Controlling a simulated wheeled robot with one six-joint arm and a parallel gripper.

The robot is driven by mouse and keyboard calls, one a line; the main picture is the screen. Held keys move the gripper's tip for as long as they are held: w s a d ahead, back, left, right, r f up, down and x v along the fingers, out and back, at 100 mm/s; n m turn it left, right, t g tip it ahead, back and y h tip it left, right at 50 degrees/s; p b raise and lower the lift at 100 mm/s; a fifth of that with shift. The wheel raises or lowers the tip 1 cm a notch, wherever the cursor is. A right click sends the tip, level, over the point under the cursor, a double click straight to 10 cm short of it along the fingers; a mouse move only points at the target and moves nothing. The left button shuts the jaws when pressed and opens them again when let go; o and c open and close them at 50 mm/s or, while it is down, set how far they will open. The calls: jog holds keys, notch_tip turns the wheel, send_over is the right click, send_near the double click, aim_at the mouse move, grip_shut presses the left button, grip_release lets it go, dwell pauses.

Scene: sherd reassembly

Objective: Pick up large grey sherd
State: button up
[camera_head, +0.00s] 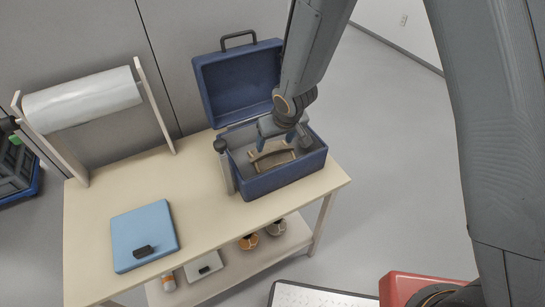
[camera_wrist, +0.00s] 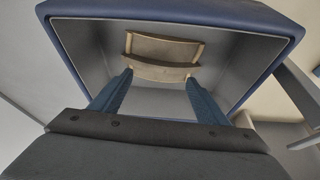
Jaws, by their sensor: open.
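My gripper (camera_head: 275,140) is open and reaches down into the blue toolbox (camera_head: 285,180). A tan-brown curved piece, like a sherd (camera_head: 270,156), lies inside on the box floor. In the wrist view the curved piece (camera_wrist: 165,50) shows a flat tan face with a curved band along its near edge. My two blue fingertips, in the wrist view (camera_wrist: 159,75), are spread near the two ends of that band. I cannot tell whether they touch it. I see no piece that is clearly grey; the one in the box looks tan.
The box lid (camera_head: 238,80) stands open behind. A grey upright with a dark knob (camera_head: 223,162) stands at the box's left side. A blue pad (camera_head: 145,228) with a small black block (camera_head: 144,251) and a paper roll (camera_head: 82,98) are farther left. The table's middle is clear.

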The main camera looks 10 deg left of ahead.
aim_at(273, 150)
jog(key=x, duration=0.2)
jog(key=b+x, duration=0.1)
jog(key=shift+s+d+f, duration=0.15)
jog(key=shift+s+f, duration=0.05)
jog(key=shift+s, duration=0.05)
jog(key=shift+x, duration=0.8)
jog(key=c, duration=1.4)
jog(key=shift+r, duration=0.1)
